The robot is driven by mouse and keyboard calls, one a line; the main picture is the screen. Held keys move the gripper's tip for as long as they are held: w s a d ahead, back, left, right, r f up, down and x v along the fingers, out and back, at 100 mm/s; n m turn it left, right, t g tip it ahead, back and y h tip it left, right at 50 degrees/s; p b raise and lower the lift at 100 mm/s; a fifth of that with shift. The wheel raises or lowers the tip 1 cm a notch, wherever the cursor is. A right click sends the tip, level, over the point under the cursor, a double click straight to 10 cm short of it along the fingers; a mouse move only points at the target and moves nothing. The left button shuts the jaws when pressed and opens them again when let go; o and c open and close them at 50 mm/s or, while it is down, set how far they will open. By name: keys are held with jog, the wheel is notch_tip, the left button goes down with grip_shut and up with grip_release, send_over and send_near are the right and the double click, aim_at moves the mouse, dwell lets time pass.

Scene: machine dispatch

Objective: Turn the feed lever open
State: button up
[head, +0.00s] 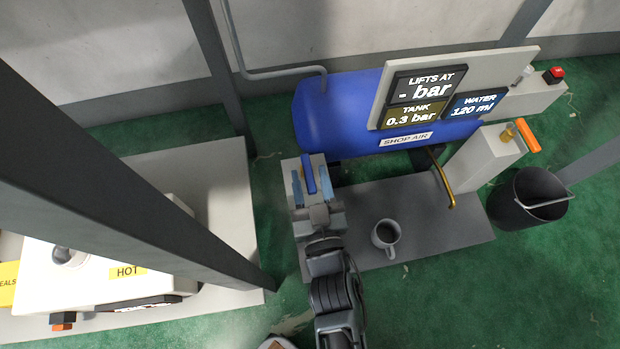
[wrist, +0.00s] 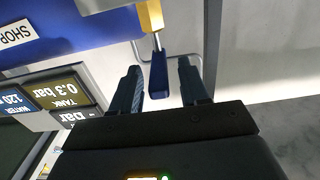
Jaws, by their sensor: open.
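A blue lever (head: 308,173) sits on a grey valve box at the left end of the shop air bench. In the wrist view the blue lever (wrist: 158,78) hangs from a brass valve stem (wrist: 151,18). My gripper (head: 311,186) is open, and in the wrist view its fingers (wrist: 160,72) stand on either side of the lever, with a gap on each side. An orange lever (head: 528,135) on a brass valve is on a grey box at the right. No label marks either as the feed lever.
The blue tank (head: 335,120) stands behind the bench (head: 440,215). Its panel (head: 425,88) reads tank 0.3 bar, water 120 ml, lifts at "- bar". A mug (head: 386,236) and bent brass pipe (head: 441,178) are right of my arm. A bucket (head: 515,205) stands farther right.

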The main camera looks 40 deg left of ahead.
jog(key=shift+w+a, duration=0.2)
grip_shut()
dwell(0.4)
